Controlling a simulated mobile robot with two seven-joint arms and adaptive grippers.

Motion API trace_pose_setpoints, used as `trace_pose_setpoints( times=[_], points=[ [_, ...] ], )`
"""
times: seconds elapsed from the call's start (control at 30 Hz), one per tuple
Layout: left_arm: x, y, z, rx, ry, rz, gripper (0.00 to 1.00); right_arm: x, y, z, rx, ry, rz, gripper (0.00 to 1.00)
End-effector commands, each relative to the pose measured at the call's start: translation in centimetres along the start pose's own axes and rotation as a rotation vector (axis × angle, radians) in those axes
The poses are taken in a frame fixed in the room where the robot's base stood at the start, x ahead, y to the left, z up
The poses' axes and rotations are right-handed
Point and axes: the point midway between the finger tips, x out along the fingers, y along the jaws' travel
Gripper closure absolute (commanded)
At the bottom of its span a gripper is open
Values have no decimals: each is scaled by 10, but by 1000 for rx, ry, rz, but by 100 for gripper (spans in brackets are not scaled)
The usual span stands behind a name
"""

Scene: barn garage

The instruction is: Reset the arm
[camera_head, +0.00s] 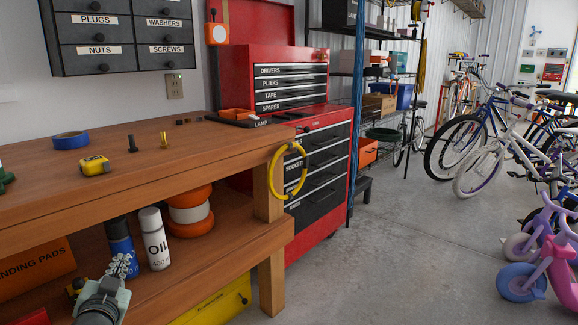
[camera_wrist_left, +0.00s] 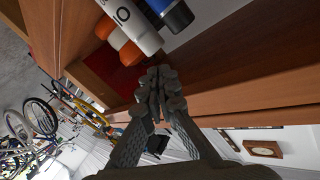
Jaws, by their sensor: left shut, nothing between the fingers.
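My left gripper (camera_head: 121,268) shows at the lower left of the head view, in front of the workbench's lower shelf. Its fingers are shut with nothing between them. In the left wrist view the closed fingertips (camera_wrist_left: 160,88) point toward the shelf. A white oil bottle (camera_head: 155,240) and a blue can (camera_head: 121,246) stand on the shelf just behind the gripper. The oil bottle also shows in the left wrist view (camera_wrist_left: 132,27), apart from the fingertips. My right gripper is in neither view.
The wooden workbench top (camera_head: 200,140) above the gripper holds a blue tape roll (camera_head: 71,140), a yellow tape measure (camera_head: 95,165) and bolts. An orange-and-white roll (camera_head: 190,211) sits on the shelf. A red tool chest (camera_head: 325,125) stands beyond. The floor (camera_head: 390,260) at right is clear up to the bicycles.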

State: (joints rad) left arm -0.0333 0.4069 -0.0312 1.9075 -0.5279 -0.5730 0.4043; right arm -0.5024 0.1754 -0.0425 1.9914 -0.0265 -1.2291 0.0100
Motion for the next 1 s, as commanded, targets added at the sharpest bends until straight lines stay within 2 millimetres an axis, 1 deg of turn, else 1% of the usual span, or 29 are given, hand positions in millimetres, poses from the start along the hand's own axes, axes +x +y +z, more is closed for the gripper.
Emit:
trace_pose_setpoints(
  times=[0.03, 0.07, 0.1, 0.17, 0.2, 0.27, 0.3, 0.37, 0.4, 0.43, 0.5, 0.6, 0.7, 0.8, 1.0],
  points=[
    [-15, 17, 36, -14, -98, 27, 100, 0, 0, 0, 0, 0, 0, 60],
    [-24, 26, 56, -18, -155, 43, 100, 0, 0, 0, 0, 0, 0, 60],
    [-37, 38, 81, -24, -230, 65, 100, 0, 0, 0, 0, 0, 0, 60],
    [-59, 56, 117, -30, -341, 103, 100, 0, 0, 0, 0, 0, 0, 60],
    [-76, 68, 140, -33, -413, 131, 100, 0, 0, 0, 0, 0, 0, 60],
    [-104, 86, 172, -36, -520, 175, 100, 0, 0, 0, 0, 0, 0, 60],
    [-124, 98, 192, -37, -591, 208, 100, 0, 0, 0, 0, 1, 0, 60],
    [-156, 115, 219, -39, -694, 260, 100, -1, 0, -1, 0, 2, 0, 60],
    [-178, 125, 235, -38, -758, 295, 100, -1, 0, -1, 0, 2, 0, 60],
    [-194, 132, 245, -38, -802, 321, 100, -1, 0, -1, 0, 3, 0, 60],
    [-228, 147, 264, -37, -895, 378, 100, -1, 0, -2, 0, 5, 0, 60],
    [-268, 162, 282, -38, -994, 446, 100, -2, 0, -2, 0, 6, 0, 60],
    [-292, 170, 291, -37, -1051, 489, 100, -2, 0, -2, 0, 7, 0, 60],
    [-302, 174, 294, -37, -1075, 507, 100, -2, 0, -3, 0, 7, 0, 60],
    [-303, 174, 295, -37, -1077, 509, 100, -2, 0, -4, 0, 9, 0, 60]
  ],
)
